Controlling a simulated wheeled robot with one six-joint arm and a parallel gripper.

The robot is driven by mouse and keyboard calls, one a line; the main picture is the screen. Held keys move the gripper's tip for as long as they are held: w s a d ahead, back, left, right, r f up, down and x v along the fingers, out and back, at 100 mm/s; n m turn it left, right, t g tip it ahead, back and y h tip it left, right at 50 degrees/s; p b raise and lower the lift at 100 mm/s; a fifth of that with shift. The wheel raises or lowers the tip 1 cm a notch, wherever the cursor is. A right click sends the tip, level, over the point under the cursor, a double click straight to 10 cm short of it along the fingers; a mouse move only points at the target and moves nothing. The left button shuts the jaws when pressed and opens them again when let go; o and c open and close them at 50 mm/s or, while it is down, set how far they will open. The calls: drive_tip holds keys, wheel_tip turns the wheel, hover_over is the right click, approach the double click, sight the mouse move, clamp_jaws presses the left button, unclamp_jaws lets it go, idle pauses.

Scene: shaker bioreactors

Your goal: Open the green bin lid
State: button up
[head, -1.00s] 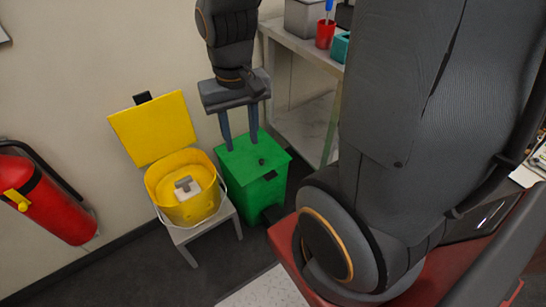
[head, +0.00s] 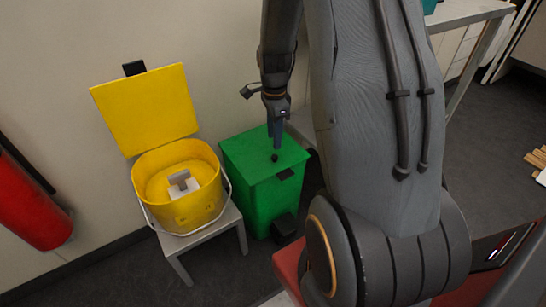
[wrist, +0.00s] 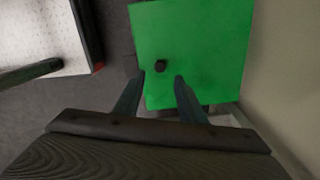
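The green bin (head: 268,200) stands on the floor in the head view with its flat green lid (head: 250,160) shut. A small dark knob (head: 275,158) sits on the lid and also shows in the wrist view (wrist: 160,66). My gripper (head: 276,140) points down over the lid near the knob. In the wrist view my gripper (wrist: 161,78) has its two fingers apart, with nothing between them. The knob lies just beyond the fingertips, nearer the left one. The exact height of the fingertips above the lid is hard to tell.
A yellow bucket (head: 205,208) with its lid (head: 145,105) raised stands on a small white stool (head: 215,240) left of the bin. A red extinguisher (head: 30,205) is at the far left wall. A table (head: 465,14) stands at the right. The wall is close behind the bin.

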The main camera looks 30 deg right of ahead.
sight(274, 156)
wheel_tip(274, 156, down, 8)
drive_tip(key=shift+r+b, duration=0.2)
drive_tip(key=shift+b, duration=0.55)
drive_tip(key=shift+c, duration=0.2)
clamp_jaws()
